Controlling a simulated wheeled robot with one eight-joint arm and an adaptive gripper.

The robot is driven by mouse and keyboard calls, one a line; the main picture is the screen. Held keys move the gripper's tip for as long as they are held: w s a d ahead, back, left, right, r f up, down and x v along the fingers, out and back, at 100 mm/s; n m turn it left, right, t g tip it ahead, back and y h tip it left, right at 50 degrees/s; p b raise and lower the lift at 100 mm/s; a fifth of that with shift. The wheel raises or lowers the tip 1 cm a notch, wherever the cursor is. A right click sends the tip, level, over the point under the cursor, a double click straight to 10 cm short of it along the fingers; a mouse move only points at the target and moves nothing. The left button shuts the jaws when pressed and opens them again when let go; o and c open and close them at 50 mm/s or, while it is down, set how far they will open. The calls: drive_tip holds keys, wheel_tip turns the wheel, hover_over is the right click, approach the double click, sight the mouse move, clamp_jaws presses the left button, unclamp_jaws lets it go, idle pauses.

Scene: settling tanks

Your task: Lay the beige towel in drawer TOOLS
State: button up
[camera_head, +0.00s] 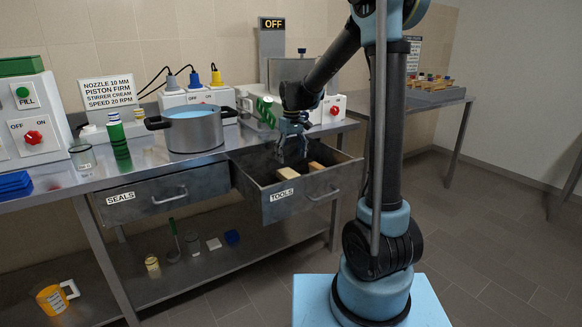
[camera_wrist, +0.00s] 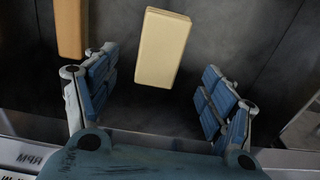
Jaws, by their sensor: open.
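Drawer TOOLS (camera_head: 300,204) is pulled out under the bench. A beige, flat, block-shaped piece that looks like the folded towel (camera_head: 287,172) lies inside it at the front. It also shows in the wrist view (camera_wrist: 160,47), lying on the drawer floor (camera_wrist: 235,35). My gripper (camera_head: 292,152) is over the back part of the drawer, pointing down. In the wrist view my gripper (camera_wrist: 158,95) is open, with nothing between its fingers; the beige piece lies beyond the fingertips, apart from them.
An orange-brown block (camera_head: 316,166) lies in the same drawer, to the right of the beige piece. Drawer SEALS (camera_head: 160,194) is shut. A large pot (camera_head: 192,128) stands on the bench behind, left of my gripper. The lower shelf (camera_head: 190,268) holds several small things.

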drive_tip(key=s+d+r+m+t, duration=0.1)
drive_tip(key=s+d+r+m, duration=0.3)
drive_tip(key=s+d, duration=1.15)
drive_tip(key=s+d+f+m, duration=0.1)
drive_tip(key=s+d+f, duration=0.1)
drive_tip(key=s, duration=0.4)
drive_tip(key=s+d+f, duration=0.2)
drive_tip(key=s+f, duration=0.2)
drive_tip(key=s, duration=0.1)
drive_tip(key=s+d+f+m+t, duration=0.1)
drive_tip(key=s+f, duration=0.2)
drive_tip(key=s, duration=0.3)
drive_tip(key=shift+s+d+f+m, duration=0.2)
drive_tip(key=shift+s+d+m, duration=0.1)
drive_tip(key=shift+d, duration=0.1)
drive_tip(key=shift+w+f, duration=0.2)
drive_tip(key=shift+w, duration=0.25)
